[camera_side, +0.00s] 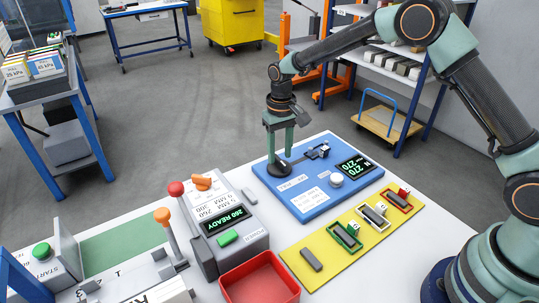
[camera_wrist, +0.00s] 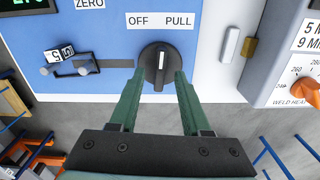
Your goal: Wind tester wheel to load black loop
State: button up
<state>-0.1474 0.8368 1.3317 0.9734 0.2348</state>
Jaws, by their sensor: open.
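The blue tester (camera_side: 301,190) lies on the white table, its dark display (camera_side: 355,166) showing 270 twice. Its black wheel (camera_side: 281,167) also shows in the wrist view (camera_wrist: 160,62), its white pointer line upright between the words OFF and PULL. My gripper (camera_side: 279,155) points down at the wheel. In the wrist view my gripper (camera_wrist: 158,80) is open, its green fingers on either side of the wheel's near part; contact cannot be told. A small dark loop-like piece with a white tag (camera_wrist: 62,53) sits at the tester's pegs; its loop shape is unclear.
A yellow mat (camera_side: 345,248) holds a grey block and green, white and red framed pieces. Left of the tester stands a grey welder (camera_side: 231,224) with orange and red knobs. A red tray (camera_side: 260,280) sits in front.

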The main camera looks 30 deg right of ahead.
aim_at(279, 160)
notch_tip(279, 160, up, 10)
jog(key=shift+r, duration=0.15)
dwell(0.4)
jog(key=s+d+r+t, duration=0.3)
jog(key=s+d+r, duration=0.2)
jog(key=s+r, duration=0.6)
jog(key=s+d+f+n+t, duration=0.1)
jog(key=s+d+t, duration=0.1)
jog(key=s, duration=0.9)
jog(key=shift+d+f+t, duration=0.25)
jog(key=shift+f+t, duration=0.05)
jog(key=shift+f, duration=0.1)
jog(key=shift+w+r, duration=0.1)
